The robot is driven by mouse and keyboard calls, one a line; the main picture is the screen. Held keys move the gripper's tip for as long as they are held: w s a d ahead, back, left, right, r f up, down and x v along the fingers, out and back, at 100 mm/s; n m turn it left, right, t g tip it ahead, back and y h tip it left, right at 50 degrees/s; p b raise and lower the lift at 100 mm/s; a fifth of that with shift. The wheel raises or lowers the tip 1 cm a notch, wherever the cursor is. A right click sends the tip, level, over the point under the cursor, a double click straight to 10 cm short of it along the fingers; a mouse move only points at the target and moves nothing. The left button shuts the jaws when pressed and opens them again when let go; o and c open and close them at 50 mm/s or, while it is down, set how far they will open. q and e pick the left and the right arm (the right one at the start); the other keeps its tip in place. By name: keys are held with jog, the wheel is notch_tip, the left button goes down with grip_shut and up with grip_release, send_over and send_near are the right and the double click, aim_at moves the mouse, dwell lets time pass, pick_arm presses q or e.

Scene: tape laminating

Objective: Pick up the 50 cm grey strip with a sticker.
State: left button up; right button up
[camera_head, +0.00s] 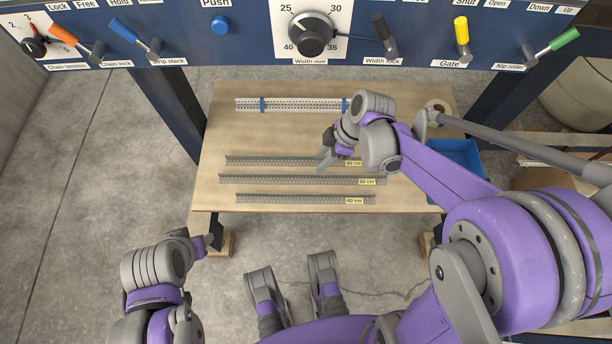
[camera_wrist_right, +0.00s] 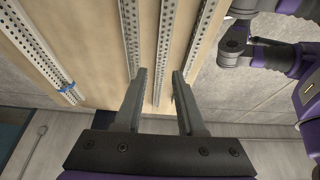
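Three grey perforated strips with yellow stickers at their right ends lie parallel on the wooden table (camera_head: 215,140). The middle strip (camera_head: 270,179) is the longest; its small sticker seems to read 50 cm. It also shows in the right wrist view (camera_wrist_right: 165,50). The far strip (camera_head: 270,160) and the near strip (camera_head: 285,198), whose sticker reads 40 cm, lie on either side. My right gripper (camera_head: 325,158) is open and empty above the strips; in the wrist view the middle strip runs between its fingers (camera_wrist_right: 159,85). My left gripper (camera_head: 206,242) hangs off the table's front left, its fingers unclear.
A pale perforated strip with blue clips (camera_head: 305,104) lies at the back of the table. A blue panel (camera_head: 180,25) with levers and a dial stands behind. Bare floor lies left.

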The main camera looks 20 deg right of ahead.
aim_at(303, 174)
jog(key=b+x, duration=0.1)
jog(key=x, duration=0.4)
jog(key=shift+a, duration=0.1)
jog(key=x, duration=0.1)
jog(key=b+x, duration=0.1)
jog(key=x, duration=0.1)
jog(key=b+x, duration=0.1)
jog(key=x, duration=0.1)
jog(key=shift+w+a, duration=0.3)
jog(key=shift+w, duration=0.1)
grip_shut()
dwell(0.8)
